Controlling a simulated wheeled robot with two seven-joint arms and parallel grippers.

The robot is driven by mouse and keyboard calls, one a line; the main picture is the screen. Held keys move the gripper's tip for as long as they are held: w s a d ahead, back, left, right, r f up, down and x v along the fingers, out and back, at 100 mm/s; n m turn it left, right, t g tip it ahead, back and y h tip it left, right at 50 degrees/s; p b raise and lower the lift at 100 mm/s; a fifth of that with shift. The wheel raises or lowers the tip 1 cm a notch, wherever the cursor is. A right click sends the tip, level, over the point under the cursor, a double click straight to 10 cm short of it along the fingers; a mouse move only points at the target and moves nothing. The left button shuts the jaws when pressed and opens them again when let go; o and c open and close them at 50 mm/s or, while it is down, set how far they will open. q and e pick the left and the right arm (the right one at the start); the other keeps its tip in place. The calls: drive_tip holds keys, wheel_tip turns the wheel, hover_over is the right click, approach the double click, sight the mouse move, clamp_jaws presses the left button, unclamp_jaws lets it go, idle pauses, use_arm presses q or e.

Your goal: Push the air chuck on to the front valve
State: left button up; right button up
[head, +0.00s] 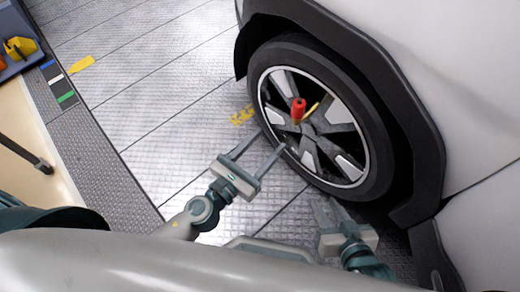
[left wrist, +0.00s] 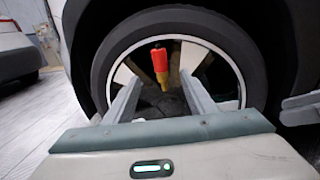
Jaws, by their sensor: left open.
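A red piece with a brass-yellow end, which looks like the air chuck (head: 298,108), is at the wheel's spokes, near the hub. It also shows in the left wrist view (left wrist: 160,62), red part up and brass end down, between my fingers but beyond them. The front valve is not distinguishable, and I cannot tell whether the chuck touches it. My left gripper (head: 270,141) is open and empty, its fingers pointing at the wheel (head: 378,150), below and left of the chuck. My right gripper (head: 328,203) is low by the tyre, its fingers apart and empty.
The white car body (head: 450,80) and dark wheel arch (head: 400,75) close off the right. Metal floor (head: 150,100) lies open on the left. A tray with a yellow item (head: 20,47) and a strip of coloured markers (head: 58,82) are at far left.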

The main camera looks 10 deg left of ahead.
use_arm(q)
drive_tip(key=shift+v, duration=1.05)
use_arm(e)
drive_tip(key=shift+f, duration=0.25)
